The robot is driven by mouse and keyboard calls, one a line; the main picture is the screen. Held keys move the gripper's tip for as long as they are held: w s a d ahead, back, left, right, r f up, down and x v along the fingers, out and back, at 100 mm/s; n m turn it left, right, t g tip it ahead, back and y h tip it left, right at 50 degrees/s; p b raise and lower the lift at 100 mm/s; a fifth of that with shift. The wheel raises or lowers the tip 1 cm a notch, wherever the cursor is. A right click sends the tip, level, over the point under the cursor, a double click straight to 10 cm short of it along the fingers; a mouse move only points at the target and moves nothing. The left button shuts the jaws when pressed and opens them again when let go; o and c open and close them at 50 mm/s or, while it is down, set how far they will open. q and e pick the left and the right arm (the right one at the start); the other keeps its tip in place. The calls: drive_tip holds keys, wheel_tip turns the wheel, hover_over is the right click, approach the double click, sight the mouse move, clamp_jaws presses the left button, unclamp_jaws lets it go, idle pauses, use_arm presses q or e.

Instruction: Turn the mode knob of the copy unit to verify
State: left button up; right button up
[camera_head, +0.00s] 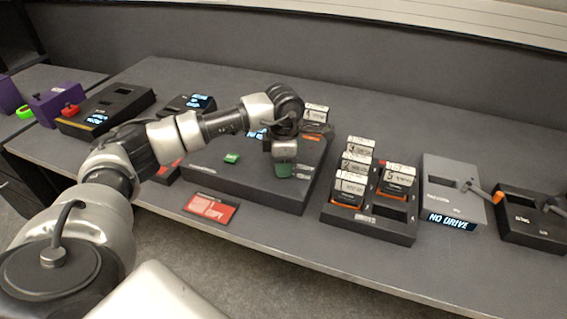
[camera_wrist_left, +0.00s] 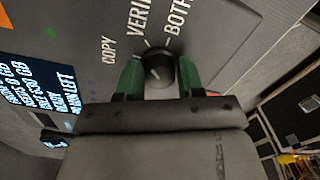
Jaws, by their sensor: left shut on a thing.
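The copy unit (camera_head: 250,183) is a large dark, flat box in the middle of the bench. In the left wrist view its grey top (camera_wrist_left: 215,25) carries the white labels COPY, VERIFY (partly cut off) and BOTH around the round black mode knob (camera_wrist_left: 156,66). My left gripper (camera_wrist_left: 157,78) has its green fingers on either side of the knob, shut on it. A small pale mark shows on the knob, but I cannot tell which label it points to. In the head view my left gripper (camera_head: 284,168) is over the unit's right part and hides the knob.
A lit screen (camera_wrist_left: 28,82) is beside the labels. A green button (camera_head: 232,158) is on the unit, with a red card (camera_head: 210,208) in front. To the right stand a dark rack (camera_head: 368,226) of labelled drives and a grey box (camera_head: 452,185) reading NO DRIVE.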

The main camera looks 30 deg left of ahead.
idle(0.3)
use_arm(q)
drive_tip(key=o, duration=0.9)
wheel_tip(320, 180, up, 11)
drive_tip(key=shift+f, duration=0.1)
idle(0.4)
